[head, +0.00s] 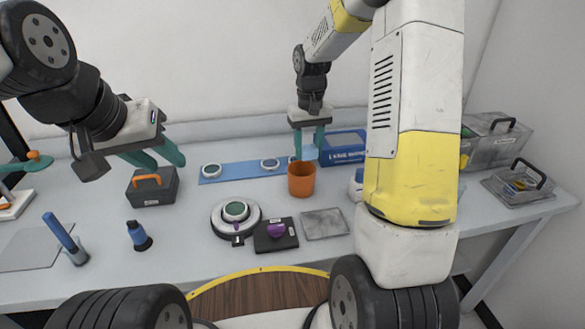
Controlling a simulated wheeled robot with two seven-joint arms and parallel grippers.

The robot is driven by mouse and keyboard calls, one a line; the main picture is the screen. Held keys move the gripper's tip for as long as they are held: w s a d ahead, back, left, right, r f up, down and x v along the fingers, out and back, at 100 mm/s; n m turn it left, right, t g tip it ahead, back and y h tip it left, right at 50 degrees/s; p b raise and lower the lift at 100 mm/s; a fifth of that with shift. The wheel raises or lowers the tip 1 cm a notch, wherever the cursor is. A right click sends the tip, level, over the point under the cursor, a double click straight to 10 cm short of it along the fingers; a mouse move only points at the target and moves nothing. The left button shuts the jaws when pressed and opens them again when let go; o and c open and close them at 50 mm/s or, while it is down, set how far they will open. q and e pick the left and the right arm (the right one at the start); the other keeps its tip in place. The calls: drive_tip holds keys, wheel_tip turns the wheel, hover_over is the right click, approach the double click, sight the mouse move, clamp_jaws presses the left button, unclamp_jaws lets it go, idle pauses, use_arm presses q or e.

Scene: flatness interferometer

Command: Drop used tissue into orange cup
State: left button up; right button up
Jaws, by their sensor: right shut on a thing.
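The orange cup (301,181) stands upright on the table, right of the middle. My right gripper (309,150) points down just behind and above the cup, its teal fingers close to the rim. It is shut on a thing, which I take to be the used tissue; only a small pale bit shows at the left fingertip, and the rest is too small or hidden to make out. My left gripper (158,158) is open and empty, above and behind the dark box with an orange handle.
In front are a round white device (236,215), a black pad (262,240) with a purple thing, and a grey plate (325,224). A blue box (343,146) stands right of my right gripper.

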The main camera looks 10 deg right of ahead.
drive_tip(key=o, duration=1.5)
drive_tip(key=shift+r, duration=0.1)
wheel_tip(320, 180, up, 7)
drive_tip(key=shift+f, duration=0.1)
drive_tip(key=shift+r, duration=0.45)
